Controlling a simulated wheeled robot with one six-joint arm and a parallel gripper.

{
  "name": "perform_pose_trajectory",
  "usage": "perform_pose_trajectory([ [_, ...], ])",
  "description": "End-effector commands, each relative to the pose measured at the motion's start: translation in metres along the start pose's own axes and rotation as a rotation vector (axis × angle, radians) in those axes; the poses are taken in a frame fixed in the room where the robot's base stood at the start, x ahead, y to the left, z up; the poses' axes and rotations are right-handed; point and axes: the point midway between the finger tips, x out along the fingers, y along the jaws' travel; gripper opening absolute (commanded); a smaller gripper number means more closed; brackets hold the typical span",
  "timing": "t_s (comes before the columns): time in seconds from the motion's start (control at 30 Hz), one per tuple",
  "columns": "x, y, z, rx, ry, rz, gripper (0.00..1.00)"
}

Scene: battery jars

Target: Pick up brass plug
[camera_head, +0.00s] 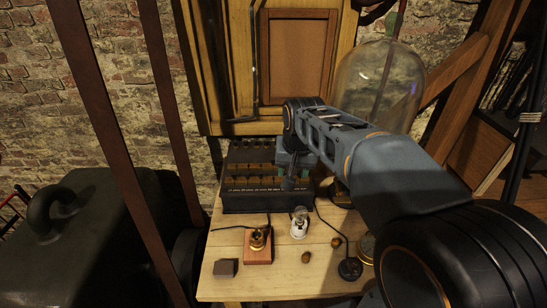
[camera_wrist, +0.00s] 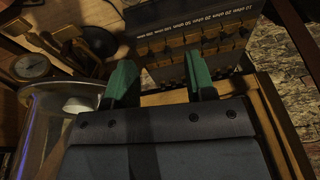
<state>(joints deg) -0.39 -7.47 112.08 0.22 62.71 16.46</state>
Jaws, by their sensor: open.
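A dark box with rows of brass pieces (camera_head: 262,203) stands at the back of the wooden table. The wrist view shows its ohm-marked face (camera_wrist: 199,22) and several brass blocks (camera_wrist: 205,42); I cannot tell a single brass plug apart among them. My gripper (camera_wrist: 160,76) has two green fingers spread apart with nothing between them. In the wrist view the box lies just beyond the fingertips. In the head view my gripper (camera_head: 293,165) is over the right part of the box, and my arm hides part of it. I cannot tell whether it touches.
A glass dome (camera_head: 375,75) stands close behind my arm. On the table (camera_head: 290,284) are a bulb (camera_head: 299,224), a wooden block with a brass fitting (camera_head: 258,248), a small dark block (camera_head: 226,267), two brown knobs (camera_head: 306,257) and a black round piece (camera_head: 350,269). A cabinet (camera_head: 298,60) rises behind.

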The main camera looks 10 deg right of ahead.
Motion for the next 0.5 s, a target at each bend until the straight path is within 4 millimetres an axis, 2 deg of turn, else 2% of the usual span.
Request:
perform_pose_trajectory([
  [0.03, -0.007, -0.009, -0.031, 0.055, -0.022, 0.008, 0.5],
  [0.2, -0.003, -0.031, -0.112, 0.251, -0.079, 0.037, 0.5],
  [0.33, 0.012, -0.043, -0.158, 0.39, -0.115, 0.063, 0.5],
  [0.5, 0.038, -0.052, -0.197, 0.537, -0.148, 0.096, 0.5],
])
